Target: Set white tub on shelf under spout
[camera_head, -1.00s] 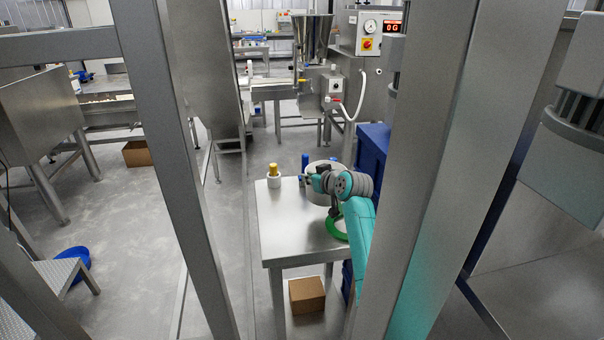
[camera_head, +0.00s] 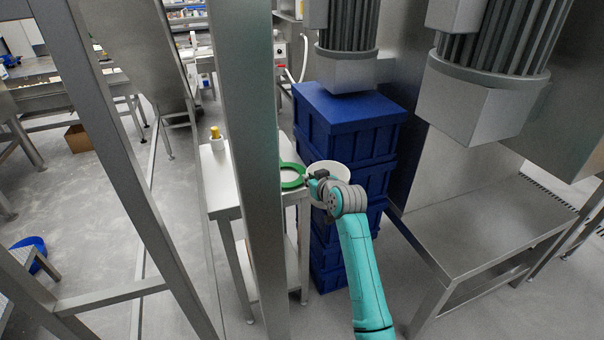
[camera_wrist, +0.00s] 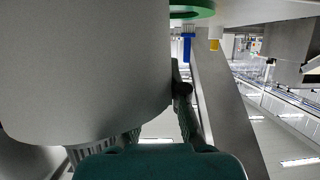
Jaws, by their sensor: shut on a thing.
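The white tub (camera_head: 330,167) is at my gripper (camera_head: 316,184), beyond my teal arm in the head view. My gripper is shut on it. The tub is just right of the small steel table, in front of the blue crates, and looks roughly upright. In the wrist view the tub (camera_wrist: 85,65) fills the upper left, with a dark finger (camera_wrist: 181,90) against its side. My wrist hides part of the tub in the head view. A low steel shelf (camera_head: 500,220) stands to the right, bare on top. I cannot clearly make out a spout above it.
Stacked blue crates (camera_head: 345,115) stand close behind the tub. The small steel table (camera_head: 222,185) carries a green ring (camera_head: 291,183) and a white container with a yellow top (camera_head: 217,140). A steel post (camera_head: 250,150) crosses the view. Grey motor housings (camera_head: 480,95) hang above the shelf.

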